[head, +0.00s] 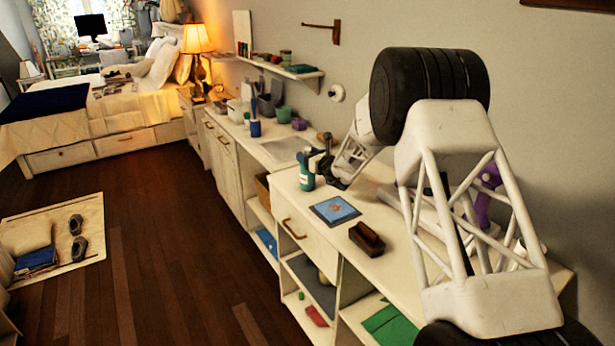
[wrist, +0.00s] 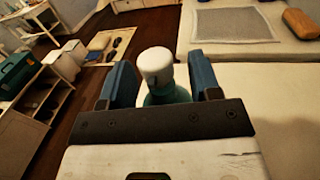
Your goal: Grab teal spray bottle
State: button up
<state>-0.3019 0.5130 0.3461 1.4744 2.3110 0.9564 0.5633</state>
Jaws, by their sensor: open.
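The teal spray bottle (head: 306,178) stands upright on the cream counter, near its front edge, in the head view. In the wrist view its white top (wrist: 156,66) and part of its teal body (wrist: 168,95) show between my two blue fingers. My gripper (head: 318,160) is at the bottle, close to its upper part. In the wrist view my gripper (wrist: 162,76) is open, with one finger on each side of the bottle. I cannot tell whether either finger touches it. The bottle's lower part is hidden in the wrist view.
On the counter (head: 400,285), a blue picture (head: 335,210) and a brown brush-like block (head: 367,239) lie nearer the camera. A grey mat (head: 286,149) and a blue cup (head: 255,128) are farther along. A wall shelf (head: 285,69) hangs above. The wooden floor drops away left.

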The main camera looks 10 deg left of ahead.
aim_at(308, 149)
jog(key=shift+c, duration=0.4)
grip_shut()
jog(key=shift+r, duration=0.15)
jog(key=shift+r, duration=1.45)
jog(key=shift+s+d+r, duration=0.1)
jog(key=shift+s+r, duration=0.1)
jog(key=s+d, duration=0.3)
jog(key=s, duration=0.4)
jog(key=s+d+r, duration=0.1)
jog(key=s+d, duration=0.2)
jog(key=s, duration=0.4)
jog(key=shift+s+r, duration=0.15)
jog(key=shift+r, duration=0.1)
